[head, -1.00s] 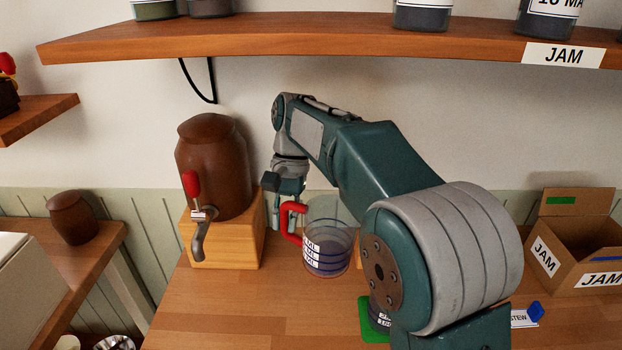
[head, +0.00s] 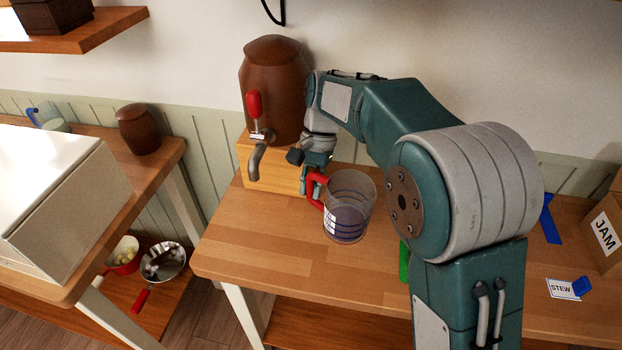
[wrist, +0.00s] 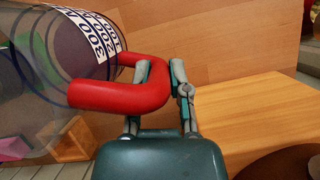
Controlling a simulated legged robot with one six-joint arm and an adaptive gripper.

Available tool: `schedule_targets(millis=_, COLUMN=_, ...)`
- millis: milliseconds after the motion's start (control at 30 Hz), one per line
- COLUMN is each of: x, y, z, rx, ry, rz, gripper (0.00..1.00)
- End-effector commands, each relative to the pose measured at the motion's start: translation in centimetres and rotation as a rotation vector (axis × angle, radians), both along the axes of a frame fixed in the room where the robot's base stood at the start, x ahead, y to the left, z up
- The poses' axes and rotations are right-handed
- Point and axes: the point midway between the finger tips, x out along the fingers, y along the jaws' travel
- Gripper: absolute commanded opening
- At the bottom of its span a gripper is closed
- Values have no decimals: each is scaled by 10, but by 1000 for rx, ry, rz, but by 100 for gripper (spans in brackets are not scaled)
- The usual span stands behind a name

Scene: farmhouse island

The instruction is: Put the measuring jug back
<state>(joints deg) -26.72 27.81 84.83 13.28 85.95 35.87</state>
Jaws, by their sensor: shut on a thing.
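The measuring jug (head: 350,208) is clear, with blue bands, a white scale label and a red handle. My gripper (head: 312,180) is shut on the red handle, on the jug's left side. In the head view the jug is slightly tilted over the wooden table; I cannot tell whether its base touches the top. In the wrist view the red handle (wrist: 120,92) passes between the fingers (wrist: 158,95), and the jug's clear body (wrist: 60,60) is at the upper left.
A brown dispenser (head: 275,90) with a red-handled tap stands on a wooden block (head: 265,172) left of the jug. A STEW card (head: 562,288), blue pieces and a JAM box (head: 607,230) are at the right. The table's front left (head: 260,255) is clear. A lower shelf holds pans (head: 162,262).

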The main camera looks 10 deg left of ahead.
Motion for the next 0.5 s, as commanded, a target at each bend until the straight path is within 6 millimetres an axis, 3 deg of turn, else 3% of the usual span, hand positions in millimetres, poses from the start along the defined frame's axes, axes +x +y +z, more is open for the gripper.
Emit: schedule_targets(millis=500, x=0, y=-1, z=-49, rx=-1, ry=2, rz=-1, gripper=0)
